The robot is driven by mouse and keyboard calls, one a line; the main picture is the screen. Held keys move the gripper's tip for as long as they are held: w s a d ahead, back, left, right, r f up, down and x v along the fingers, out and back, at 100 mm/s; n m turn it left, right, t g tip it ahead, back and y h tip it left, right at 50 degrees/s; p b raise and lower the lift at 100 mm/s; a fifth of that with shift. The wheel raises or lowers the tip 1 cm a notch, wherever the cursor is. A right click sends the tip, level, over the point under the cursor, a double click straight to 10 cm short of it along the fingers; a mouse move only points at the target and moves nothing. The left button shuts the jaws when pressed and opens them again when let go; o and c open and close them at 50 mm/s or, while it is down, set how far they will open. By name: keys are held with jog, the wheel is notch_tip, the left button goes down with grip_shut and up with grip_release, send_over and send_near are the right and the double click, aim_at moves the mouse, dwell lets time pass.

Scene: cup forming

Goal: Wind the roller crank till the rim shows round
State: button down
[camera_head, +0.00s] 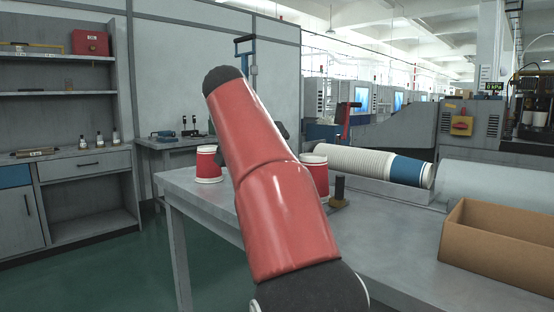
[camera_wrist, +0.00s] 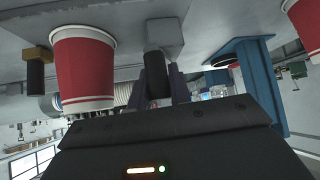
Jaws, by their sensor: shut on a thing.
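In the wrist view, where the bench appears at the top, my gripper (camera_wrist: 162,88) is shut on a black upright handle (camera_wrist: 156,72). A light grey block (camera_wrist: 166,34) shows beside that handle. A red cup with white bands (camera_wrist: 82,68) stands left of the fingers, apart from them. Another red cup (camera_wrist: 309,22) is cut off at the right edge. In the head view, red cups show left (camera_head: 208,164) and right (camera_head: 317,172) of my arm. My arm hides my gripper, the held handle and most of the roller there. The rim's roundness cannot be judged.
A black knob on a brass-coloured block (camera_head: 340,190) stands near the right cup. A long stack of cups (camera_head: 365,163) lies behind on the bench (camera_head: 390,255). An open cardboard box (camera_head: 490,240) sits at the right. A blue frame (camera_wrist: 248,70) stands right of my gripper.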

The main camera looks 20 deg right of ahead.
jog(key=shift+w+a+f+m+g+h, duration=0.1)
jog(key=shift+w+a+m+g+h, duration=0.1)
jog(key=shift+m+g, duration=0.4)
jog(key=shift+w+a+f+m+g+h, duration=0.1)
jog(key=shift+w+m+g+h, duration=0.1)
jog(key=shift+m+g, duration=0.35)
jog(key=shift+m, duration=0.45)
jog(key=c, duration=1.3)
grip_release()
jog(key=shift+s+r, duration=0.1)
